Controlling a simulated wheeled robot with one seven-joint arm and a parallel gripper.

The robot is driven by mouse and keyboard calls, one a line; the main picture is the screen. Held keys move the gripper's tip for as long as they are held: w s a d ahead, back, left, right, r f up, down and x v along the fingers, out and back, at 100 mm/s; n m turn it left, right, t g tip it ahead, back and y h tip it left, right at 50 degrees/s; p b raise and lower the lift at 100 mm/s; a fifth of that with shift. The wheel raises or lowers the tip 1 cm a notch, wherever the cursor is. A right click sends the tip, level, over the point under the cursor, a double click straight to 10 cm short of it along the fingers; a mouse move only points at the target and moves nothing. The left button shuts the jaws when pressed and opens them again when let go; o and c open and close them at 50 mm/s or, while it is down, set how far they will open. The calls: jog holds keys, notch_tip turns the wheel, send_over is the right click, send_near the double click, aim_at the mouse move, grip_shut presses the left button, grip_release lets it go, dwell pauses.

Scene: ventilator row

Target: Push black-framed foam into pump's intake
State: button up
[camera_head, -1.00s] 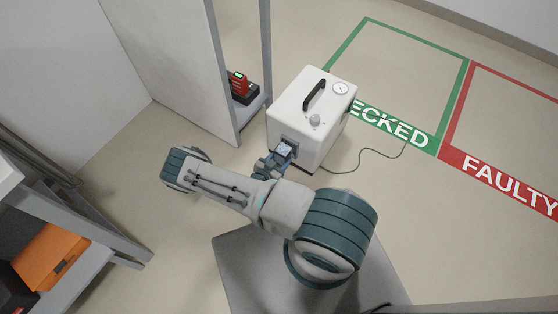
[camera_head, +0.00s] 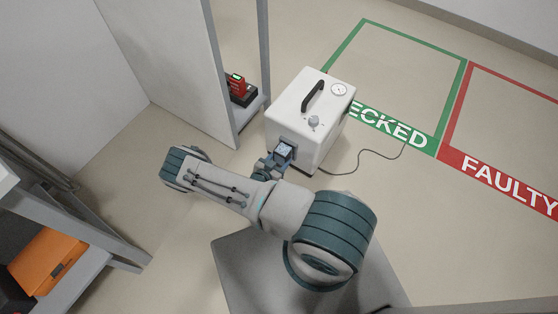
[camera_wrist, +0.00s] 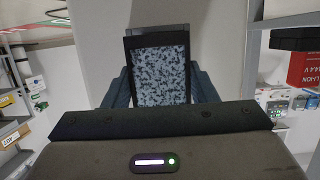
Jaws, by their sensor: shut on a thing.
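The pump (camera_head: 318,95) is a white box with a black handle, a dial and a knob on top. It stands on the floor in the head view. My gripper (camera_head: 277,160) is at its near left face. The black-framed foam (camera_wrist: 160,72) is speckled grey-blue and sits between my two fingers in the wrist view. It also shows as a small pale patch (camera_head: 284,150) against the pump in the head view. My gripper (camera_wrist: 160,88) is shut on it. The foam is at the intake; how deep it sits cannot be told.
A grey rack with a red device (camera_head: 238,90) stands left of the pump. A cable (camera_head: 365,158) lies on the floor at right. Green CHECKED (camera_head: 392,122) and red FAULTY (camera_head: 508,182) floor zones lie beyond. An orange case (camera_head: 48,262) is on a shelf at lower left.

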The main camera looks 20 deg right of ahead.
jog(key=shift+w+d, duration=0.55)
jog(key=shift+d, duration=0.15)
dwell(0.9)
jog(key=o, duration=1.2)
jog(key=shift+c, duration=0.2)
jog(key=shift+s, duration=0.1)
jog(key=p+v, duration=0.2)
jog(key=v, duration=1.1)
jog(key=shift+s+a+r, duration=0.2)
jog(key=shift+s+a, duration=0.05)
jog(key=shift+a, duration=0.05)
